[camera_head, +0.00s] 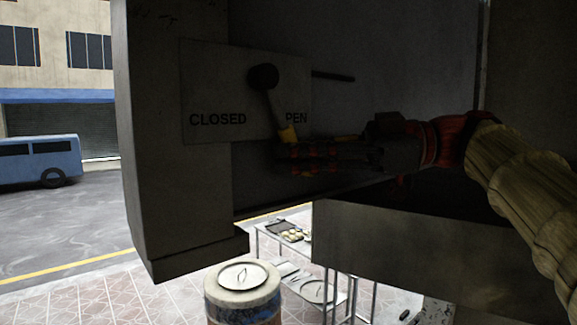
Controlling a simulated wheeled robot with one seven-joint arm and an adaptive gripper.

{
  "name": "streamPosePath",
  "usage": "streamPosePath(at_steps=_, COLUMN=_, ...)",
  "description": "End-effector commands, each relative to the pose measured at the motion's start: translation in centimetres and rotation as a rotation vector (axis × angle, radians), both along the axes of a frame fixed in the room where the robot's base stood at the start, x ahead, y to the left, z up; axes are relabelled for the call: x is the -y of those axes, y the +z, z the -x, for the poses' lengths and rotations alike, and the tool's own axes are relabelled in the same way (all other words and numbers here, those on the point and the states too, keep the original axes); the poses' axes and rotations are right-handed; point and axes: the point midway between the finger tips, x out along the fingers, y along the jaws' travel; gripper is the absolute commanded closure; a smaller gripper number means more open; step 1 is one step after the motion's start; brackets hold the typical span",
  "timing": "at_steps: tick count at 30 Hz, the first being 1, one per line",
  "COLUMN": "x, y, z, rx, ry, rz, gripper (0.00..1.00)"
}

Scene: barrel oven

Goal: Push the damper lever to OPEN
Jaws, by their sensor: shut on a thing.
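The damper lever (273,102) is mounted on a plate (208,78) on the dark oven wall. Its round dark pivot is at the top, and the arm slants down to the right to a yellowish end. The plate reads CLOSED (218,119) on the left and a partly covered OPEN (296,118) on the right. The lever's lower part crosses the start of OPEN. My gripper (284,150) comes in from the right, with its fingers at the lever's lower yellow end and shut on it. The fingers are dark, so the exact contact is hard to see.
A thin dark rod (333,76) sticks out right of the pivot. Below are a lidded barrel (243,298) and a metal rack (300,255) with trays. A concrete ledge (400,240) runs under my arm. A blue bus (40,160) stands on the street at left.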

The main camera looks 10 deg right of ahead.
Motion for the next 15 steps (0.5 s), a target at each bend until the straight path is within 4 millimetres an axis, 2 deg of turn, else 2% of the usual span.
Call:
streamPosePath(at_steps=9, x=0.15, y=0.05, z=0.16, rx=0.003, ry=-0.005, rz=0.007, gripper=1.0)
streamPosePath(at_steps=10, x=0.14, y=0.04, z=0.17, rx=0.003, ry=-0.005, rz=0.007, gripper=0.82)
streamPosePath(at_steps=15, x=0.14, y=0.03, z=0.18, rx=0.003, ry=-0.004, rz=0.008, gripper=0.75)
